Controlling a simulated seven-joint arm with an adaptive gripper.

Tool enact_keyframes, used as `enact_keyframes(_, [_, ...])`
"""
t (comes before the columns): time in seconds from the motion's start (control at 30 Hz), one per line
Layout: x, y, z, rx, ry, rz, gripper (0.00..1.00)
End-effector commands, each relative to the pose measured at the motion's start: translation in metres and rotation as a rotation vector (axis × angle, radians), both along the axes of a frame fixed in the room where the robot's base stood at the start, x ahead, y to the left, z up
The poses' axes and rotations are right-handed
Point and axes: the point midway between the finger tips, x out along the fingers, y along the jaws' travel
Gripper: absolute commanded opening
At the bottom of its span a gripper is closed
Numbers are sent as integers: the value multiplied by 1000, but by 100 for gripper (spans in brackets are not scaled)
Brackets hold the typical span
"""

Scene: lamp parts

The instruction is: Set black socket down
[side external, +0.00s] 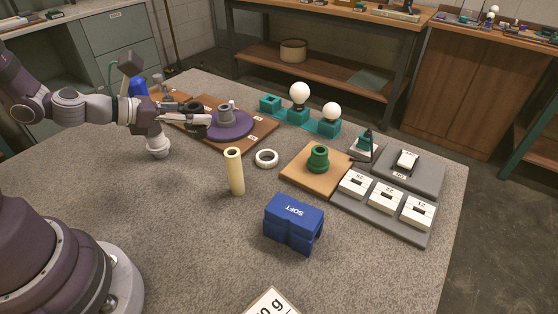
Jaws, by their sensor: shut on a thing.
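My gripper (206,119) is at the upper left, pointing right, with its fingertips over the left edge of a round purple base (238,131). It is shut on the black socket, which is hard to make out among the dark fingers at this size. The purple base lies on a brown board (262,135) and carries a grey upright collar (226,115). I cannot tell whether the socket touches the base or the collar.
A cream tube (234,172) stands near a white ring (266,159). A green socket-like part (318,158) is on a tan board (299,181). White bulbs (299,95) stand on teal holders behind. A blue SOFT block (292,222) is in front.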

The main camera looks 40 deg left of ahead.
Motion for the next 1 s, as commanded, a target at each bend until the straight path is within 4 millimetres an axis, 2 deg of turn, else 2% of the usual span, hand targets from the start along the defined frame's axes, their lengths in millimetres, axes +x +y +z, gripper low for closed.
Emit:
enact_keyframes(0.2, [0, 0, 31, 6, -5, -1, 0])
enact_keyframes(0.4, [0, 0, 54, 5, -3, 1, 0])
enact_keyframes(0.57, [12, -31, 44, -2, 1, -92, 0])
enact_keyframes(0.77, [27, -87, 33, -3, -1, -237, 0])
enact_keyframes(0.87, [33, -128, 29, -3, -2, -333, 0])
enact_keyframes(0.97, [33, -181, 27, -3, -4, -437, 0])
enact_keyframes(1.0, [31, -205, 28, -2, -4, -482, 0])
